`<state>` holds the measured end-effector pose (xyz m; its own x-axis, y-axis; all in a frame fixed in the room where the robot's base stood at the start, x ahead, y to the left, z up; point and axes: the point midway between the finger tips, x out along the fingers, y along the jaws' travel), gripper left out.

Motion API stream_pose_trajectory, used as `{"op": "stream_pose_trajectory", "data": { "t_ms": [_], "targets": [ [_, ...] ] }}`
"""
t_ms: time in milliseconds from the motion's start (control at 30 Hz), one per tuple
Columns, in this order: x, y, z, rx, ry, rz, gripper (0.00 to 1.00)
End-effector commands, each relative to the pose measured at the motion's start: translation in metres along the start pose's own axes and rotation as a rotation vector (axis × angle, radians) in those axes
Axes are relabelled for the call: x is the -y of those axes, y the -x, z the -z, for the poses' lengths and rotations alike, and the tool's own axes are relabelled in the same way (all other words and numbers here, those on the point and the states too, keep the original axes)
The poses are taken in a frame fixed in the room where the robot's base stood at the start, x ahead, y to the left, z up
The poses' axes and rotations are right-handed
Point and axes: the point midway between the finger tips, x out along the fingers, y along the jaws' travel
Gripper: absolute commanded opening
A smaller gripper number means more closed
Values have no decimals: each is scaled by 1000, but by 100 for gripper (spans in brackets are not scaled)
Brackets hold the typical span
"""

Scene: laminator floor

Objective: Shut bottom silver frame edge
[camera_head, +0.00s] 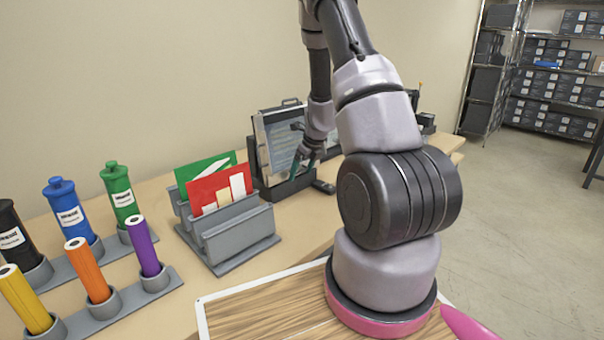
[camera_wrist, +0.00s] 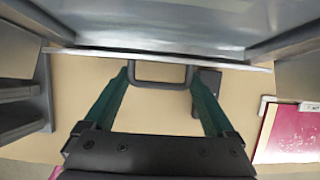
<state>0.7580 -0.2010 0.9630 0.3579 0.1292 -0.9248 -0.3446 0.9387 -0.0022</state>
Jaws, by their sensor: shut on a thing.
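The silver frame (camera_head: 277,138) stands upright and slightly tilted in a dark stand on the bench, with a dark handle on its top edge. In the wrist view a silver edge (camera_wrist: 160,58) runs across the picture, with a dark U-shaped handle (camera_wrist: 160,84) sticking out from it. My gripper (camera_head: 301,160) is at the right front of the frame, low down. In the wrist view its two teal fingers (camera_wrist: 160,73) sit at both sides of the handle and are shut on it. Part of the frame's lower right is hidden behind my gripper in the head view.
A grey file holder (camera_head: 230,230) with red and green folders stands left of the frame. A small dark block (camera_wrist: 206,84) lies beside the right finger. Racks with coloured cylinders (camera_head: 70,215) fill the left. Shelves (camera_head: 550,75) stand far right.

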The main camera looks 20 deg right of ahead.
Motion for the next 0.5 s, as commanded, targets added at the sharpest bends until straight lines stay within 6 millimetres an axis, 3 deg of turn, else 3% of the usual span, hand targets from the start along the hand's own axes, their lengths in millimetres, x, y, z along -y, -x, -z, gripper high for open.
{"op": "stream_pose_trajectory", "data": {
  "t_ms": [500],
  "targets": [
    [7, 4, -4, -96, -6, 11, 34]
  ]
}}
